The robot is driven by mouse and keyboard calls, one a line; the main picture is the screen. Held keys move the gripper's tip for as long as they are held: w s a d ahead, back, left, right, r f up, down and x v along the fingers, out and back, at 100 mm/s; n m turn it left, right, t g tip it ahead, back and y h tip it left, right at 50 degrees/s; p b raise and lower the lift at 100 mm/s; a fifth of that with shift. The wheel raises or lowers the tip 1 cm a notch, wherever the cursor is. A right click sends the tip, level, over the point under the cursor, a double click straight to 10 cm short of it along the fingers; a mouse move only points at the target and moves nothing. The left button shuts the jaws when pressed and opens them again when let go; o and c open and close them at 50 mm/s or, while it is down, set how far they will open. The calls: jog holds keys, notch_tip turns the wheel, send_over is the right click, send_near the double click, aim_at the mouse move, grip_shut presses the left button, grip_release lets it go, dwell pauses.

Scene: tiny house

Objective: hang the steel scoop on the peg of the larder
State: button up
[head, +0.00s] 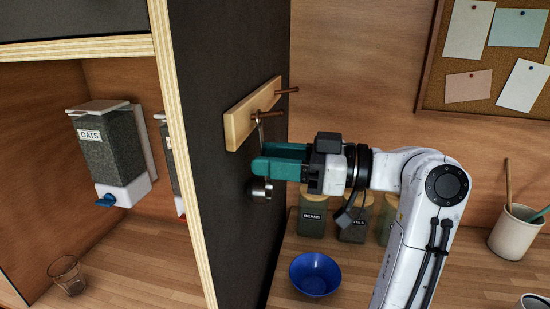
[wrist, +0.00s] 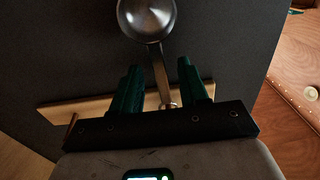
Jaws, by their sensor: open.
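The steel scoop (head: 261,190) hangs bowl down against the dark side panel of the larder (head: 218,190). Its handle rises to the nearer peg (head: 272,113) on a wooden rail (head: 240,122), and its top end appears to be on that peg. My gripper (head: 256,163) is level with the handle, its green fingers partly covering it. In the wrist view the scoop's round bowl (wrist: 147,18) lies beyond the fingertips, and the handle runs between the fingers of my gripper (wrist: 157,72). The fingers are apart, with gaps beside the handle. The peg contact is hidden there.
A second peg (head: 287,91) on the rail is empty. Below my arm stand labelled jars (head: 312,218) and a blue bowl (head: 315,274) on the counter. An oats dispenser (head: 108,150) and a glass (head: 67,275) are inside the larder. A crock (head: 515,230) stands at right.

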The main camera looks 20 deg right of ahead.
jog(key=b+v, duration=0.2)
jog(key=v, duration=0.9)
jog(key=shift+a, duration=0.1)
